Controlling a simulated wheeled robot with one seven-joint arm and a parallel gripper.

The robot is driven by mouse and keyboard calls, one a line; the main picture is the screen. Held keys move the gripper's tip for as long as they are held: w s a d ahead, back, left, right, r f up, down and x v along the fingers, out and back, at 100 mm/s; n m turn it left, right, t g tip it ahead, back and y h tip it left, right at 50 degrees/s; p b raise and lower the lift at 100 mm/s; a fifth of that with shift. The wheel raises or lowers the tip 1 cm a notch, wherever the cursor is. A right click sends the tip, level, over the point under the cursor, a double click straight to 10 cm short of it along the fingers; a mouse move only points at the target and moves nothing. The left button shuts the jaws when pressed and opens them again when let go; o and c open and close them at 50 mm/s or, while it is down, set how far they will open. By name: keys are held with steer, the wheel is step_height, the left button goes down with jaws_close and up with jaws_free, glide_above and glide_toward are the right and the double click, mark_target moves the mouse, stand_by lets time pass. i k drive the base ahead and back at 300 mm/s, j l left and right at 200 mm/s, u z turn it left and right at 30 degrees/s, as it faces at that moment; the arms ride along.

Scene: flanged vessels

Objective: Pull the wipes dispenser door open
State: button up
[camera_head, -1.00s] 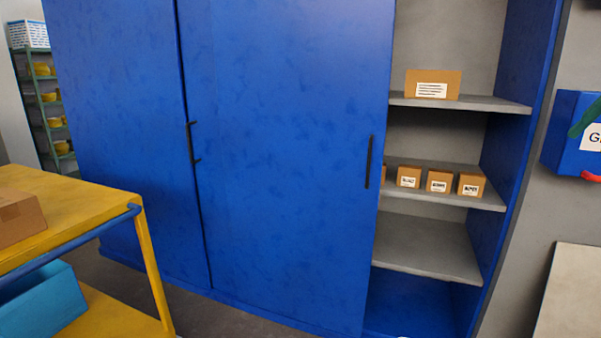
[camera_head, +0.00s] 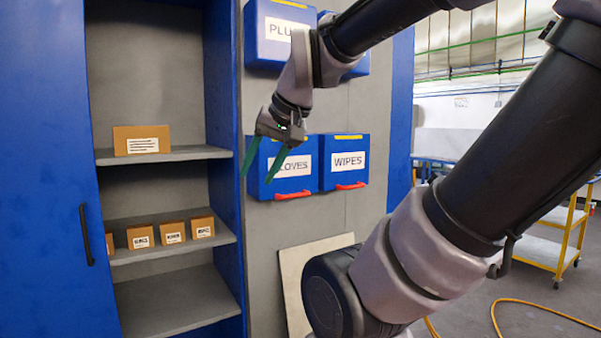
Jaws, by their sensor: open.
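The wipes dispenser (camera_head: 344,162) is a blue box with a white "WIPES" label, on the grey wall panel right of the cabinet. Its door looks shut, with a red handle (camera_head: 351,186) along the lower edge. My gripper (camera_head: 257,177) is open and empty, with green fingers pointing down. It hangs in front of the gloves dispenser (camera_head: 303,184), left of the wipes dispenser, and partly hides the gloves label. I cannot tell its distance from the wall.
More blue dispensers (camera_head: 268,52) hang above, one partly behind my arm. The blue cabinet's open shelves (camera_head: 165,154) hold small cardboard boxes at left. A pale board (camera_head: 292,262) leans below the dispensers. A yellow cart (camera_head: 545,252) and an orange hose (camera_head: 545,312) are at right.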

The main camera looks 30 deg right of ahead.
mark_target(347, 156)
steer(key=i+l+z, duration=0.65)
steer(key=i, duration=0.25)
